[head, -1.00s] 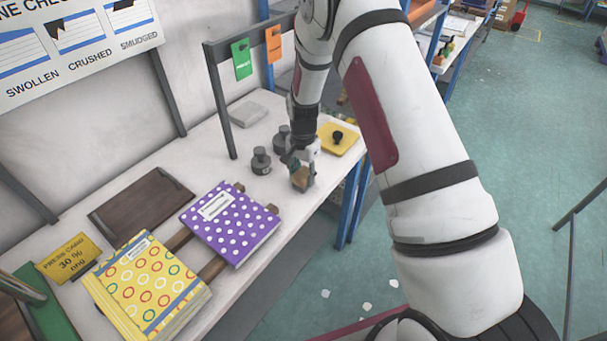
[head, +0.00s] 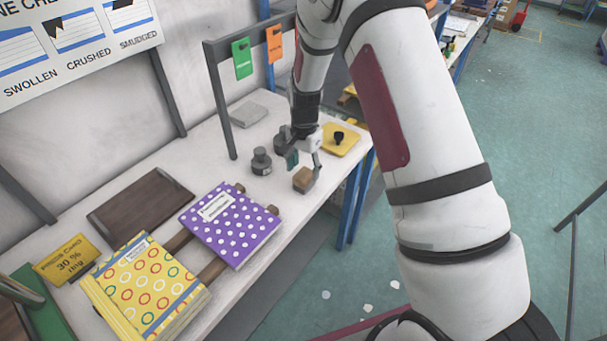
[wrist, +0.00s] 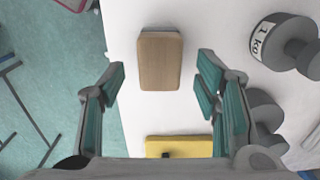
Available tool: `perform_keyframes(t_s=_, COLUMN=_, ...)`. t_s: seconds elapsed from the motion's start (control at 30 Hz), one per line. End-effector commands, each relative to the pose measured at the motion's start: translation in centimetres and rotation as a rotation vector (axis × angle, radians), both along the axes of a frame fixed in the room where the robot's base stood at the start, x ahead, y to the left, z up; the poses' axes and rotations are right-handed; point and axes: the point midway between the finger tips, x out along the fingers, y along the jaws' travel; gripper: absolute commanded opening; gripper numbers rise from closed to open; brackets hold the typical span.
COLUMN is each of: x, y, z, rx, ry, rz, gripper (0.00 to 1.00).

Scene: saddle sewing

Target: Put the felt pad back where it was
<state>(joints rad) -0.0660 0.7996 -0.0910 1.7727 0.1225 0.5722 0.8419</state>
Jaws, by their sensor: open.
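A small wooden block (head: 303,180) with a dark grey layer along one side lies on the white table near its front edge. In the wrist view the block (wrist: 160,61) lies centred between the fingertips, apart from both. The grey layer may be felt; I cannot be sure. A flat grey pad-like piece (head: 248,114) lies at the back of the table by the wall. My gripper (head: 305,164) is open and empty just behind and above the block. Its teal fingers (wrist: 161,74) show widely spread in the wrist view.
Grey weights (head: 261,162) stand left of my gripper, and right of it in the wrist view (wrist: 283,42). A yellow plate with a black knob (head: 340,140) lies behind. Purple dotted (head: 232,232) and yellow ringed books (head: 150,285) and a brown board (head: 140,203) occupy the left.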

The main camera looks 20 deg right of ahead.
Motion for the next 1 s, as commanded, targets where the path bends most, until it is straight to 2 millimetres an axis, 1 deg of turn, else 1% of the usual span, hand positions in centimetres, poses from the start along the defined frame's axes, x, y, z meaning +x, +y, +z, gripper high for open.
perform_keyframes(t_s=0.03, x=0.2, y=0.1, z=1.1, rx=0.001, ry=-0.004, rz=0.001, gripper=0.57)
perform_keyframes(t_s=0.1, x=0.2, y=0.1, z=2.6, rx=0.001, ry=-0.004, rz=0.001, gripper=0.57)
perform_keyframes(t_s=0.3, x=0.1, y=0.0, z=6.2, rx=0.0, ry=-0.004, rz=0.0, gripper=0.57)
perform_keyframes(t_s=0.4, x=0.1, y=0.1, z=7.5, rx=0.0, ry=-0.002, rz=0.0, gripper=0.57)
perform_keyframes(t_s=0.57, x=-0.1, y=0.0, z=8.7, rx=0.001, ry=-0.003, rz=0.003, gripper=0.57)
perform_keyframes(t_s=0.67, x=-0.5, y=0.1, z=10.5, rx=0.006, ry=-0.02, rz=0.027, gripper=0.57)
perform_keyframes(t_s=0.77, x=-1.7, y=0.1, z=13.8, rx=0.013, ry=-0.055, rz=0.084, gripper=0.57)
perform_keyframes(t_s=0.8, x=-2.5, y=0.1, z=15.4, rx=0.016, ry=-0.071, rz=0.115, gripper=0.57)
perform_keyframes(t_s=0.87, x=-3.8, y=0.2, z=17.9, rx=0.017, ry=-0.102, rz=0.167, gripper=0.57)
perform_keyframes(t_s=0.9, x=-4.7, y=0.2, z=19.4, rx=0.017, ry=-0.121, rz=0.203, gripper=0.57)
perform_keyframes(t_s=0.97, x=-6.3, y=0.3, z=21.6, rx=0.016, ry=-0.149, rz=0.258, gripper=0.57)
perform_keyframes(t_s=1.0, x=-7.4, y=0.3, z=22.9, rx=0.014, ry=-0.168, rz=0.294, gripper=0.57)
